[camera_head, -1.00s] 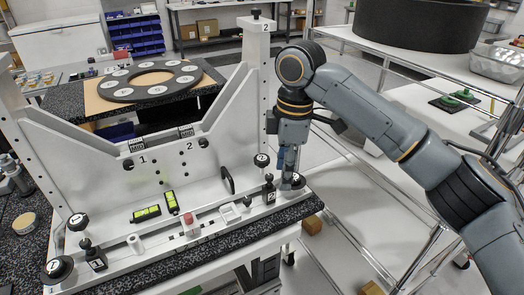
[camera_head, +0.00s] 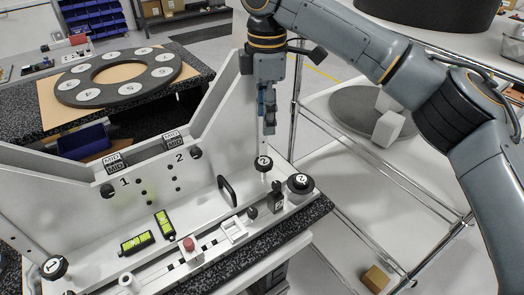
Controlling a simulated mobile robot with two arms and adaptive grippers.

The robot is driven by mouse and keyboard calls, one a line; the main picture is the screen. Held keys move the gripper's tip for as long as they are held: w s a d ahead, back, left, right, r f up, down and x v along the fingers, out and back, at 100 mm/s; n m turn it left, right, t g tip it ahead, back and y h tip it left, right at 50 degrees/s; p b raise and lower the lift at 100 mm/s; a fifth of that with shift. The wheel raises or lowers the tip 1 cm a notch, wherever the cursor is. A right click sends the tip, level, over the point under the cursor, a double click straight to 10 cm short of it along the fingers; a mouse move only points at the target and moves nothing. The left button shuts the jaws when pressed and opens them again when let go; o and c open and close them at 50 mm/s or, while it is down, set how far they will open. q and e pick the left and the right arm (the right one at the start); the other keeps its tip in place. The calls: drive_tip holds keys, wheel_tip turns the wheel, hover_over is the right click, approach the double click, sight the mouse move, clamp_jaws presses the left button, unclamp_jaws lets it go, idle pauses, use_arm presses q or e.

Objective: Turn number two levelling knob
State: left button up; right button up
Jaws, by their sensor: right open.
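The wide black knob marked 2 (camera_head: 300,184) sits low at the right end of the white fixture (camera_head: 215,115). A smaller black knob marked 2 (camera_head: 263,163) stands on a thin stem behind and left of it. The frame does not show which one is the levelling knob. My right gripper (camera_head: 269,128) points down above the smaller knob in the picture, apart from the wide knob. It is open, with nothing seen between its fingers. A knob marked 1 (camera_head: 54,267) is at the lower left. My left gripper is out of view.
Two yellow-green levels (camera_head: 163,224), a red button (camera_head: 189,243), a black handle (camera_head: 227,190) and a small black block (camera_head: 276,197) crowd the fixture's base. A dark ring with white discs (camera_head: 118,76) lies behind. A metal-railed cart (camera_head: 380,185) stands to the right.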

hover_over(266, 161)
wheel_tip(266, 161, down, 6)
drive_tip(key=shift+r+p, duration=0.1)
drive_tip(key=shift+p, duration=0.2)
wheel_tip(266, 161, down, 6)
drive_tip(key=shift+r+p, duration=0.1)
drive_tip(key=shift+p, duration=0.2)
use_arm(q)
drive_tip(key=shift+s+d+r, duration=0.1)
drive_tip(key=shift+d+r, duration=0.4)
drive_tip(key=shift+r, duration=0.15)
use_arm(e)
drive_tip(key=shift+c, duration=0.2)
